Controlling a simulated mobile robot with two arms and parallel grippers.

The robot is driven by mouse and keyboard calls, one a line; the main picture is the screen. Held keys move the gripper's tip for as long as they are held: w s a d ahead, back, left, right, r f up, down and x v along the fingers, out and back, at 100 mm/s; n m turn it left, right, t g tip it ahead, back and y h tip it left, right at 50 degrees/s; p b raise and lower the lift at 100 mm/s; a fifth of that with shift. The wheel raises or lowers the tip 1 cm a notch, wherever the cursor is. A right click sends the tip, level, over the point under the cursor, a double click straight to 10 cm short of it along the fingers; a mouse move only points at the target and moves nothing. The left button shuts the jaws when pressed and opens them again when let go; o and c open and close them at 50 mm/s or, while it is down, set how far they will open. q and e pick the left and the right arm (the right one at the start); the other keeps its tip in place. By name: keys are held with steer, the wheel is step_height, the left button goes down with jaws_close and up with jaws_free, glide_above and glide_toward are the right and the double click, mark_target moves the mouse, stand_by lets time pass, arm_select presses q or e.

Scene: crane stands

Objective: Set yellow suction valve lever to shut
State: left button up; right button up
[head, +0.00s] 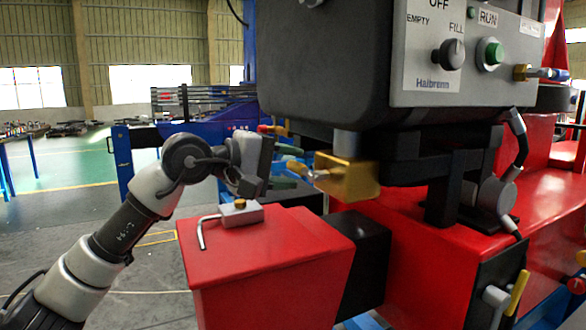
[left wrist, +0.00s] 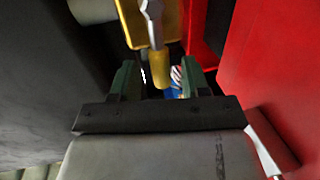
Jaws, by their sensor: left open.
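The yellow-handled lever (head: 295,169) sticks out to the left from a brass valve body (head: 348,178) under the dark grey tank. My left gripper (head: 287,167) is open, its green-tipped fingers on either side of the yellow handle, one above and one below in the head view. In the left wrist view the yellow grip (left wrist: 158,68) hangs from a metal stem between the two spread fingers, with a visible gap to each. The brass body (left wrist: 135,22) shows at the top there. My right gripper is in neither view.
A red box (head: 265,255) with a small grey block and bent rod (head: 228,215) on top stands just below my left gripper. The dark tank (head: 325,65) and its control panel (head: 465,60) overhang from above. Another yellow lever (head: 517,292) is at lower right.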

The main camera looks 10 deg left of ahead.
arm_select(q)
steer(key=b+v, duration=0.1)
steer(key=v, duration=0.8)
steer(key=shift+s+a, duration=0.2)
steer(key=shift+a, duration=0.05)
steer(key=shift+r, duration=0.1)
